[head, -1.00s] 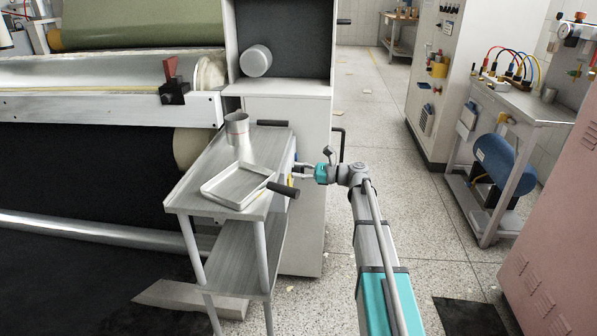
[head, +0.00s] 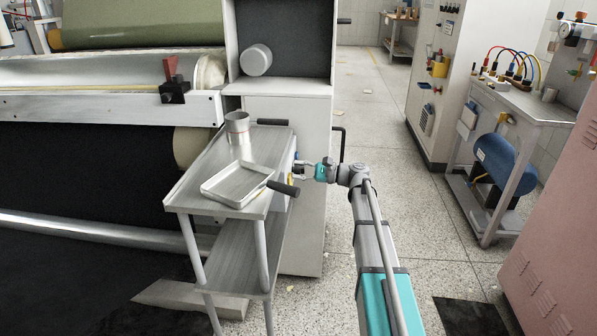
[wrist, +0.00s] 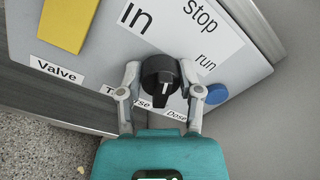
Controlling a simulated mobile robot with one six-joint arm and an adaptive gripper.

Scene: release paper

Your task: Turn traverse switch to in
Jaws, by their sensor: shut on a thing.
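The traverse switch is a round black knob (wrist: 160,82) with a white pointer line, seen in the wrist view on a light grey panel (wrist: 240,85). My gripper (wrist: 159,72) has one finger on each side of the knob and is shut on it. The pointer line sits on the lower half of the knob, nearly upright in the picture. The "Traverse" label below is partly covered by a finger. In the head view, my gripper (head: 301,171) reaches the machine's side behind the metal cart; the knob is hidden there.
A yellow part (wrist: 68,24) and a blue button (wrist: 216,94) flank the knob. The metal cart (head: 185,190), with a tray (head: 236,186), cup (head: 237,128) and dark handle (head: 283,189), stands close left of my gripper.

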